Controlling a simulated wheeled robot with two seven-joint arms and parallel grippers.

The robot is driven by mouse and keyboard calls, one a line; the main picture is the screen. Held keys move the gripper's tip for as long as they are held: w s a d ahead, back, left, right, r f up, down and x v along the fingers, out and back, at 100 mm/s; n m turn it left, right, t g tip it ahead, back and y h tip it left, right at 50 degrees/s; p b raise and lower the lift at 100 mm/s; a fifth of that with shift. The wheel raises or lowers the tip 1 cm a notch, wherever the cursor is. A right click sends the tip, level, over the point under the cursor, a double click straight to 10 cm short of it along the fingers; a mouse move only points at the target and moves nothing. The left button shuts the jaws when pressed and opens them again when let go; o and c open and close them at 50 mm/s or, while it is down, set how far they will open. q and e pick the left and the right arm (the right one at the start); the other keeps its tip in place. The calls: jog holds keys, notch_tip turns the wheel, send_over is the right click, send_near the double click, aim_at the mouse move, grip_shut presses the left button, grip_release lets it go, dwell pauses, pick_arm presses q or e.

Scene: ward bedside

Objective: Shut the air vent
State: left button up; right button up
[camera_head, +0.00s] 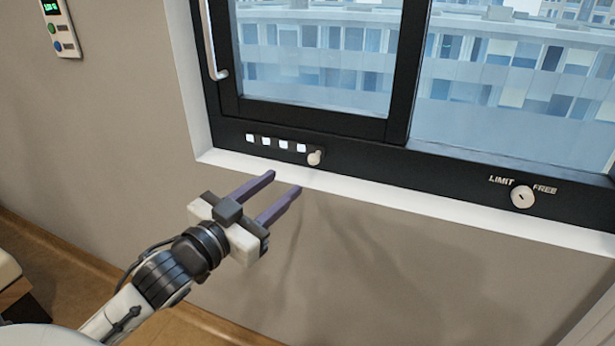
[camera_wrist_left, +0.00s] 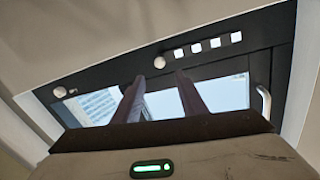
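The air vent (camera_head: 272,143) is a dark strip in the lower window frame, with a row of several bright white square openings. A pale round slider knob (camera_head: 315,157) sits at the right end of the row. In the left wrist view the row runs the other way, with the vent's knob (camera_wrist_left: 159,62) at its left end. My left gripper (camera_head: 284,181) is open and empty, its two purple fingers apart, pointing at the frame just below the vent. In the left wrist view the knob appears between and beyond the fingertips (camera_wrist_left: 159,77), with no visible contact. My right gripper is not in view.
A round lock knob (camera_head: 522,196) marked LIMIT and FREE is on the frame at right. A window handle (camera_head: 214,50) is at upper left. A white sill edge (camera_head: 400,202) runs below the frame. A wall panel (camera_head: 60,28) hangs at top left.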

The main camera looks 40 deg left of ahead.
aim_at(310, 162)
pick_arm(q)
jog(key=w, duration=1)
jog(key=shift+a, duration=0.2)
jog(key=shift+c, duration=0.2)
grip_shut()
